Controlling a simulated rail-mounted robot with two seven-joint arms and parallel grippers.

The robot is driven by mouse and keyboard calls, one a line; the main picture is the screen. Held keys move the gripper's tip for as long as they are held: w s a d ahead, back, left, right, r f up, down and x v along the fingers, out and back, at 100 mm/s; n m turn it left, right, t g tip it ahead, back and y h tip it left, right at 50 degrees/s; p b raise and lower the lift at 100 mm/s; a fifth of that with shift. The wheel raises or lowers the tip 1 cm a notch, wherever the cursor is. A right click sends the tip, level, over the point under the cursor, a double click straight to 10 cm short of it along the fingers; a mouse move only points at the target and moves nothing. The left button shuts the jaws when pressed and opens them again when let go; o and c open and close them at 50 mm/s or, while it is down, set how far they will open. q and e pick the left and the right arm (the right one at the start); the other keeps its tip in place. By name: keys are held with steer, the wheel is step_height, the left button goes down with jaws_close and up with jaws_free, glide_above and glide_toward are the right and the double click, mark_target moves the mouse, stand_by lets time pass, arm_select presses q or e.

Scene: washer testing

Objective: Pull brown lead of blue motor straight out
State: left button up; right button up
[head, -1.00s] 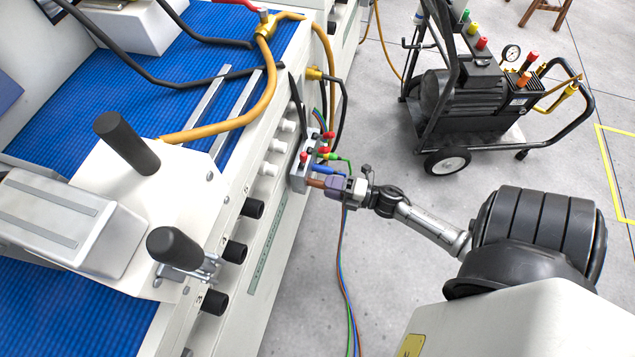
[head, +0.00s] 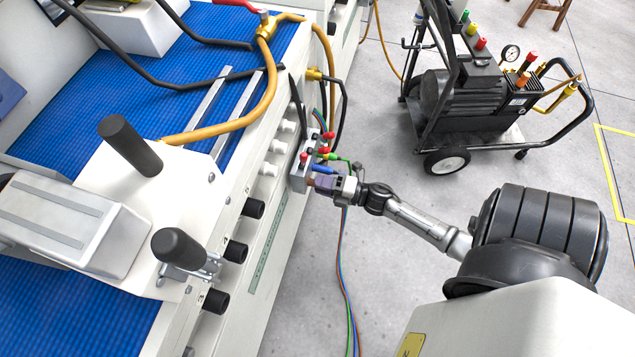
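A small grey terminal block (head: 299,178) sits on the side of the white bench, with red, green and blue plugs in it. The blue plug (head: 323,169) is just above my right gripper. My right gripper (head: 318,183) is at the block's right face, where the brown plug was visible earlier; its fingers now cover most or all of that plug. Whether the fingers are closed on it is too small to tell. Thin coloured leads (head: 345,291) hang below the block toward the floor. My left gripper is out of view. No blue motor can be made out.
Black knobs (head: 235,251) and white knobs line the bench side. Yellow and black hoses (head: 331,60) hang behind the block. A black wheeled pump cart (head: 470,100) stands at the back right. The grey floor between is clear.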

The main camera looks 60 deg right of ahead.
jaws_close()
steer(key=shift+s+d, duration=0.15)
steer(key=shift+s, duration=0.35)
stand_by(0.6)
steer(key=shift+s+d, duration=0.15)
steer(key=shift+s, duration=0.45)
steer(key=shift+s, duration=0.25)
steer(key=shift+s+d+p, duration=0.2)
steer(key=shift+s+p, duration=0.15)
steer(key=shift+s, duration=0.15)
steer(key=shift+s+d, duration=0.1)
steer(key=shift+s, duration=0.2)
steer(key=shift+s+d, duration=0.1)
steer(key=shift+s, duration=0.25)
